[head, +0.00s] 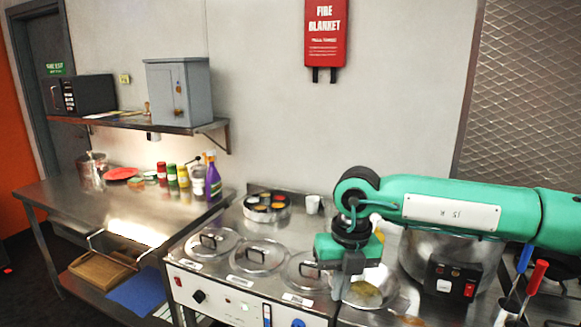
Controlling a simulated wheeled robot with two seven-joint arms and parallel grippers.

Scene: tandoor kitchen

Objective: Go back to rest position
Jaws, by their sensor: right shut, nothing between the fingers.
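My right arm comes in from the right, in green, and bends down at the wrist. My right gripper (338,293) points down over the steel counter, beside the pot lids and a pan (366,290) with yellowish contents. Its fingers are shut, with nothing visible between them. The wrist hides part of the counter behind it. My left arm and left gripper are out of the picture.
Several lidded pots (258,256) are set in the counter. A spice tray (267,206) stands behind them. A large steel bowl (435,258), a black box (452,283) and red- and blue-handled tools (537,277) are at right. A steel table (110,205) with bottles is at left.

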